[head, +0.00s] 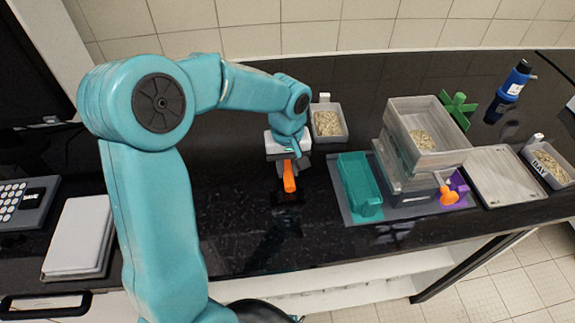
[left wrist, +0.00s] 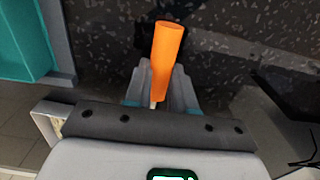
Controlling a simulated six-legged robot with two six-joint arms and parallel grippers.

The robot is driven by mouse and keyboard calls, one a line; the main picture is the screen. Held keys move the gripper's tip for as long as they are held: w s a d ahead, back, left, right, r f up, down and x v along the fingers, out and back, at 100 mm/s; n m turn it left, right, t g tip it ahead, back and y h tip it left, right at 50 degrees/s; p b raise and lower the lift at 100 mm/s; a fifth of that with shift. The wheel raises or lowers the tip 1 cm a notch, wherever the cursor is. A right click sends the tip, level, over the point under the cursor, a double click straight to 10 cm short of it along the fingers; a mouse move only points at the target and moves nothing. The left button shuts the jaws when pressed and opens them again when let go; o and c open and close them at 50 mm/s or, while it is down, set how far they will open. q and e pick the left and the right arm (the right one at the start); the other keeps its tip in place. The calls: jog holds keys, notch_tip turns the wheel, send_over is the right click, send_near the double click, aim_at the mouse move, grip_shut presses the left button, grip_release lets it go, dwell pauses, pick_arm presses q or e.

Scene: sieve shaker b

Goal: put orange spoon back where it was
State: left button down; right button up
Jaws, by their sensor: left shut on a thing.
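The orange spoon (head: 289,177) is held by my left gripper (head: 287,162) over the black counter, left of the grey mat (head: 345,205). In the left wrist view the orange spoon (left wrist: 168,55) stands out between the two shut fingers of my left gripper (left wrist: 163,85). Only its thick orange handle shows clearly, with a thin pale part at the fingers. The rest of the spoon is hidden. Whether it touches the counter I cannot tell. My right gripper is not in view.
Right of the gripper are a teal tray (head: 359,183), stacked grey sieves (head: 430,115) and a purple piece (head: 461,188) with an orange part (head: 448,194). A bin of grains (head: 328,122) stands behind. A blue bottle (head: 510,86) is far right. The counter in front is clear.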

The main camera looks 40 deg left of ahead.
aim_at(287, 169)
pick_arm(q)
jog(key=shift+f, duration=0.25)
jog(key=c, duration=0.9)
grip_release()
jog(key=shift+r, duration=0.1)
jog(key=shift+o, duration=0.2)
jog(key=shift+r, duration=0.1)
notch_tip(287, 169, up, 16)
jog(key=shift+p, duration=0.4)
